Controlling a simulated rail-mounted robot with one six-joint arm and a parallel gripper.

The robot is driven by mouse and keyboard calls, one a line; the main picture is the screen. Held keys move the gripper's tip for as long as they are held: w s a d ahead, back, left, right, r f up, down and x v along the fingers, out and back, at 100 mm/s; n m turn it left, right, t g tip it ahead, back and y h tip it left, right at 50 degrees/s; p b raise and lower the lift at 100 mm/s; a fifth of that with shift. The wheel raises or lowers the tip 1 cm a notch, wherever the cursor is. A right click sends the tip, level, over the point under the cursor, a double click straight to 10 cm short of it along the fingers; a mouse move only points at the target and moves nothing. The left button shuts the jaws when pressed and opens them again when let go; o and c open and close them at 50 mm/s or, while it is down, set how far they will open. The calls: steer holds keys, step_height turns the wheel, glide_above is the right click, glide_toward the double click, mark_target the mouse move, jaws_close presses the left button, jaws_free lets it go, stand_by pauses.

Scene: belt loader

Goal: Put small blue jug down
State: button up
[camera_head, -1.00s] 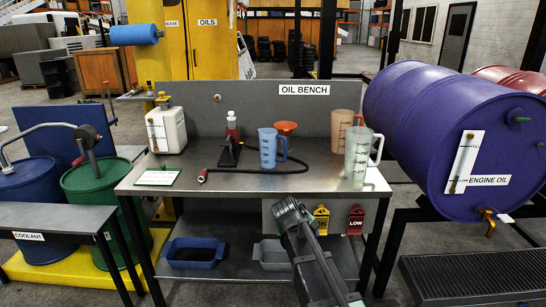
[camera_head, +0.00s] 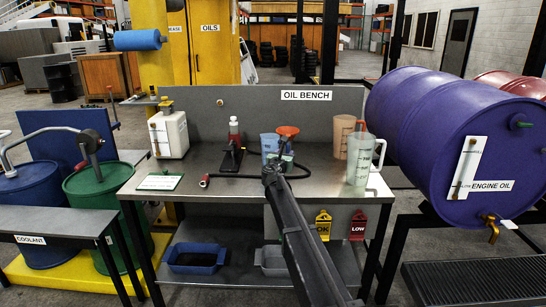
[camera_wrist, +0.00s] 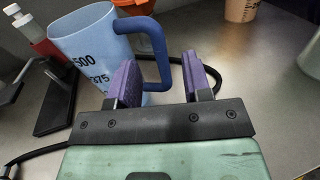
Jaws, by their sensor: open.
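The small blue jug (camera_head: 268,142) stands upright on the oil bench (camera_head: 215,182), partly hidden behind my arm in the head view. It has dark markings and a darker blue handle (camera_wrist: 157,50) in the wrist view. My gripper (camera_wrist: 160,72) is open there, with one purple finger on each side of the handle. I cannot tell whether either finger touches it. In the head view my gripper (camera_head: 279,160) is in front of the jug, over the bench top.
An orange funnel (camera_head: 288,131) stands close behind the jug. A clear jug (camera_head: 358,160) and a peach jug (camera_head: 342,137) stand to the right. The front bench top has free room.

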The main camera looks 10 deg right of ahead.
mark_target(287, 151)
steer(key=x, duration=0.5)
steer(key=shift+w+f, duration=0.1)
steer(key=shift+w, duration=0.05)
steer(key=shift+c, duration=0.4)
jaws_close()
